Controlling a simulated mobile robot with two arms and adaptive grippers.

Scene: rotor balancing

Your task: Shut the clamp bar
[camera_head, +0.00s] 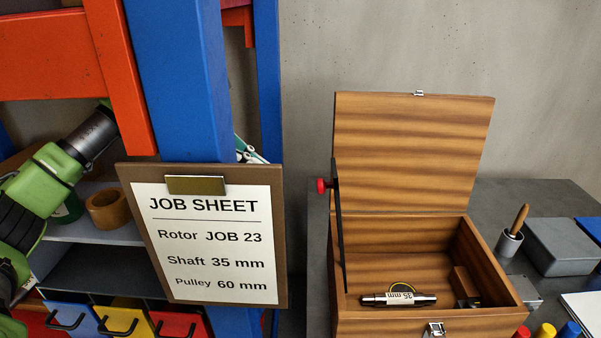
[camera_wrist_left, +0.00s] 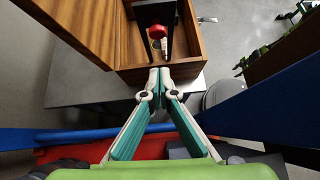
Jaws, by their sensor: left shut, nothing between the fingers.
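The clamp bar (camera_head: 338,225) is a dark bar with a red knob (camera_head: 321,186). It stands raised at the left side of the open wooden box (camera_head: 375,327). In the left wrist view the red knob (camera_wrist_left: 157,31) shows just beyond my fingertips, with the dark bar (camera_wrist_left: 152,12) behind it. My left gripper (camera_wrist_left: 160,74) is shut and empty, its tips near the box edge and apart from the knob. In the head view only a bit of this gripper (camera_head: 252,153) shows behind the blue post. My right gripper is in neither view.
The box lid (camera_head: 410,150) stands open. The blue post (camera_head: 180,80) and the job sheet board (camera_head: 281,240) stand between the head camera and my left arm. A grey case (camera_head: 562,246) and a brush pot (camera_head: 509,242) are right of the box.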

